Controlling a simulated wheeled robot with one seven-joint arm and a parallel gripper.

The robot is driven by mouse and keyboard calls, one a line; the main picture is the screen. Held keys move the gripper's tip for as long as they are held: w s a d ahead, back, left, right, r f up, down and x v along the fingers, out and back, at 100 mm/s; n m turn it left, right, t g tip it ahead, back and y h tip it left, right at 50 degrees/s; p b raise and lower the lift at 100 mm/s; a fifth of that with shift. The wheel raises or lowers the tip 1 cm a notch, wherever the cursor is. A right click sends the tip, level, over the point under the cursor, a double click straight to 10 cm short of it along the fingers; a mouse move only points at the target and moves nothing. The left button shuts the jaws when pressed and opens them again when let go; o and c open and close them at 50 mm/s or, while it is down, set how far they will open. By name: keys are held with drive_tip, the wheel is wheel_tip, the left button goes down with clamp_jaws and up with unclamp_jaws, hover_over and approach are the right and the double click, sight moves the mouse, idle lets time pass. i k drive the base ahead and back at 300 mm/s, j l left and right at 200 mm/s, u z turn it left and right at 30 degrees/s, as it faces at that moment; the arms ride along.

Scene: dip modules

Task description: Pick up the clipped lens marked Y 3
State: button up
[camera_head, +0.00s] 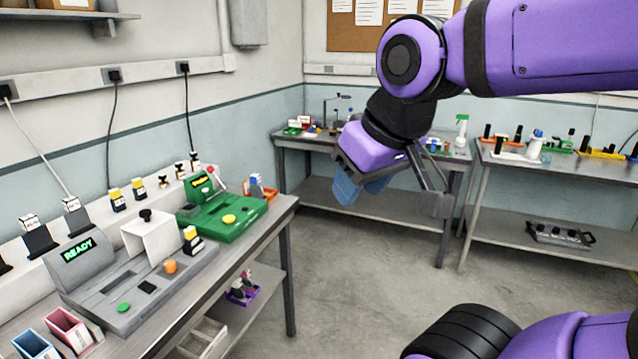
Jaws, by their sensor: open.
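I cannot pick out the lens marked Y 3, since no small label is readable. Small black pieces with yellow and white parts stand along the left bench: one (117,200) and another (139,189) at the wall-side ledge, and one (192,241) on the grey machine. I cannot tell whether any is a clipped lens. My gripper (398,196) is open in mid-air, over the floor to the right of the bench, well apart from these pieces. A blue block-like part shows at its left side, and a grey finger at its right.
The grey machine (95,290) shows READY, beside a green device (222,218). A pink bin (68,329) and a blue bin (35,345) stand at the bench's near end. Back tables (310,141) and (500,163) carry small items. The floor (370,280) between is clear.

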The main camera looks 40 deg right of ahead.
sight(257, 190)
drive_tip(key=z, duration=0.4)
drive_tip(key=i+l+u, duration=0.1)
drive_tip(key=i+l, duration=0.2)
drive_tip(key=i+l+u, duration=0.15)
drive_tip(key=i+l, duration=0.15)
drive_tip(key=i+l+u, duration=0.1)
drive_tip(key=i+l, duration=0.2)
drive_tip(key=i+l+u, duration=0.1)
drive_tip(key=i+l, duration=0.2)
drive_tip(key=l, duration=0.15)
drive_tip(key=i+l+u, duration=0.25)
drive_tip(key=i+l, duration=0.2)
drive_tip(key=l, duration=0.35)
drive_tip(key=i+l+u, duration=0.1)
drive_tip(key=i+l, duration=0.15)
drive_tip(key=l, duration=0.2)
drive_tip(key=i+l+u, duration=0.15)
drive_tip(key=l, duration=0.3)
drive_tip(key=i, duration=0.05)
